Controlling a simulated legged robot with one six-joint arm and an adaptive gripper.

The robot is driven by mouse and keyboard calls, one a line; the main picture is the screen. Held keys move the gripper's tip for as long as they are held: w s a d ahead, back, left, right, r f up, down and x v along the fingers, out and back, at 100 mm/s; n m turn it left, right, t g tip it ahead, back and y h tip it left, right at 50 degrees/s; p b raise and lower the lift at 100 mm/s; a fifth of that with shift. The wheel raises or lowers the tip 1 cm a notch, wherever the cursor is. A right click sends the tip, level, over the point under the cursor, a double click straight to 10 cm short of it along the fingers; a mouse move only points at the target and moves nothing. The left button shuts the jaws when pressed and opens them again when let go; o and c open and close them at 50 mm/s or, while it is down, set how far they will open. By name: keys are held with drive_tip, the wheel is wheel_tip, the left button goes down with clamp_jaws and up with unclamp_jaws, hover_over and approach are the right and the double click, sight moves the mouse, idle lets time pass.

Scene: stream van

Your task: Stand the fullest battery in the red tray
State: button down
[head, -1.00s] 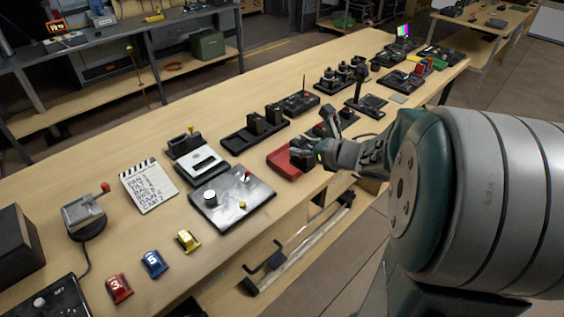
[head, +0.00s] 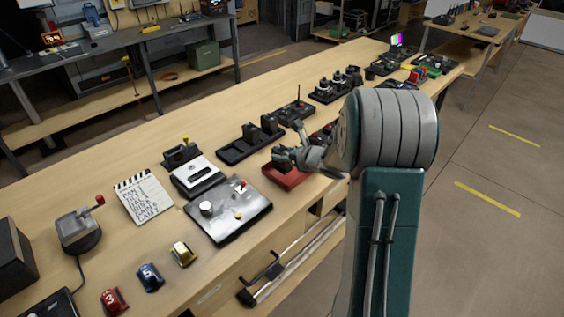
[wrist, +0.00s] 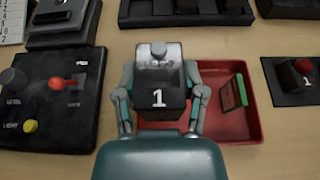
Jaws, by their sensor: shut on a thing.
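The red tray (head: 284,178) lies near the front edge of the bench, and its floor also shows in the wrist view (wrist: 225,125). My gripper (wrist: 160,98) is shut on a dark block marked "1" (wrist: 158,99) with a grey upper part, seemingly a battery. The block is over the left part of the tray; whether it touches the tray floor I cannot tell. A small dark plate with a green strip (wrist: 234,92) is at the tray's right side.
A black holder (head: 236,152) with dark upright blocks stands behind the tray. A silver control panel (head: 228,207) with knobs is left of it. A black pad with a red button (wrist: 301,70) is right of it. Bare wood surrounds the tray.

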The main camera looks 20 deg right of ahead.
sight(282, 162)
drive_tip(key=shift+w+f, duration=0.2)
drive_tip(key=shift+f, duration=1.5)
drive_tip(key=shift+f, duration=0.15)
drive_tip(key=shift+c, duration=0.8)
unclamp_jaws()
